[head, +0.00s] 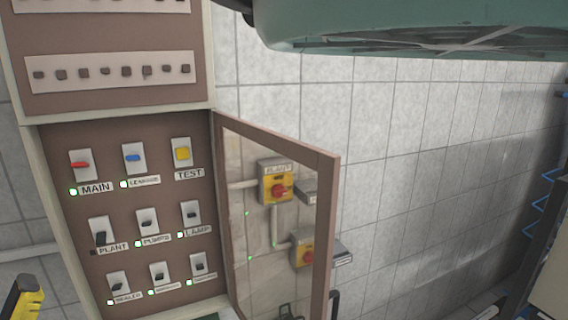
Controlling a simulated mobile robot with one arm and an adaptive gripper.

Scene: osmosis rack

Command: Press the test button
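The test button (182,153) is a yellow square on a pale plate, at the upper right of the switch group on the brown panel (115,200). The label TEST (189,174) sits just below it. Nothing covers the button, and nothing is touching it.
A blue button (133,158) and a red MAIN switch (80,165) are left of it, with several dark switches below. A framed clear door (327,220) stands open at the panel's right. Yellow boxes with red knobs (278,190) show through it. A teal form (400,25) hangs overhead.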

